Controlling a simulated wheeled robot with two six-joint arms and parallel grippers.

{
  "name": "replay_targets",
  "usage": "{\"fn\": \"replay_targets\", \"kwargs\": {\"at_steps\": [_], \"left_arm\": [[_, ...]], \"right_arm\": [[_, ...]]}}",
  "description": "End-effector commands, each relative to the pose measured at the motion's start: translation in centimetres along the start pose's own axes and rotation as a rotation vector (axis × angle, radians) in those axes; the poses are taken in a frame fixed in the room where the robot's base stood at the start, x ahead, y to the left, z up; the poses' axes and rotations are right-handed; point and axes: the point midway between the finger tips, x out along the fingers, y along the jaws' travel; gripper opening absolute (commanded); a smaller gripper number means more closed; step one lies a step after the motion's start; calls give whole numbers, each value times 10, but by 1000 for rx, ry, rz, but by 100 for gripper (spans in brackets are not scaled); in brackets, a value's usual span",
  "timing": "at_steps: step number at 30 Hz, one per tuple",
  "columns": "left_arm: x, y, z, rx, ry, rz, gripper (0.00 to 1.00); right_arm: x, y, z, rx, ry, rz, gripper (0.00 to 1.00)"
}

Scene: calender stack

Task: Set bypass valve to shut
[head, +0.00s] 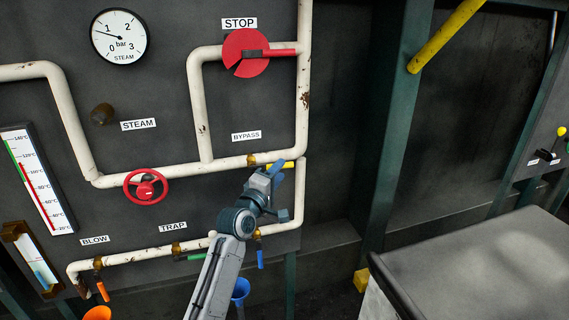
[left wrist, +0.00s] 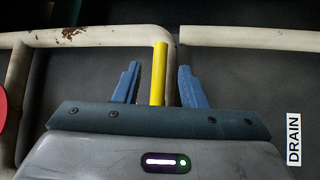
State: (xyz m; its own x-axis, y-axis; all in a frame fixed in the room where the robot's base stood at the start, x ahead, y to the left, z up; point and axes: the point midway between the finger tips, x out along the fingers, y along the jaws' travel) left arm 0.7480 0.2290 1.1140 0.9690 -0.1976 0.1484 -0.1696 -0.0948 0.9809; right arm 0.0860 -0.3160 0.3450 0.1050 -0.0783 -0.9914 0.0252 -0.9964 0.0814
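The bypass valve's yellow lever (head: 286,164) lies along the white pipe, to the right of its brass body (head: 252,160), below the BYPASS label (head: 246,135). My left gripper (head: 277,170) is in front of the lever and hides part of it in the head view. In the left wrist view the yellow lever (left wrist: 158,74) stands between the two blue fingers of the gripper (left wrist: 158,66). The fingers are apart, with a gap on each side of the lever. The brass body is not clear in the left wrist view. My right gripper does not show.
A red handwheel (head: 146,187) is left of my arm. The red STOP disc (head: 245,53) is above. A green lever (head: 189,257) and a blue lever (head: 260,257) sit on the lower pipe near my arm. A grey table (head: 490,265) stands at right.

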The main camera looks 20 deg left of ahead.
Motion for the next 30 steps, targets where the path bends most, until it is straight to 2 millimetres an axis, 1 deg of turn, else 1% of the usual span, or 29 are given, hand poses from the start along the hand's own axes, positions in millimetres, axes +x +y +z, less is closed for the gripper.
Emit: {"fn": "replay_targets", "kwargs": {"at_steps": [1, 3, 7, 11, 18, 19, 23, 24, 25, 30], "left_arm": [[10, 2, 0, -2, 0, 0, 37], [21, 1, 0, -2, -1, -1, 37], [34, 0, 0, -1, 0, -1, 37], [40, -1, 0, 0, 0, -2, 37], [40, -1, 0, 1, 0, -2, 37], [40, -1, 0, 1, 0, -2, 35], [40, -1, 0, 1, 0, -2, 10], [40, -1, 0, 1, 0, -2, 2], [40, -1, 0, 1, 0, -2, 0], [40, -1, 0, 1, 0, -2, 0]], "right_arm": [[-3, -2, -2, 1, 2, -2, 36], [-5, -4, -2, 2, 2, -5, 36], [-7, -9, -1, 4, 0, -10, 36], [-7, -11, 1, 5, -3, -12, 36], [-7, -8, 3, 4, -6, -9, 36], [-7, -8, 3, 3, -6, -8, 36], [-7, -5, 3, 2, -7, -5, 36], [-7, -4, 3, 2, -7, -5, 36], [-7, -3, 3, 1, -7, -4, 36], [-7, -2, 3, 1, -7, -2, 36]]}}
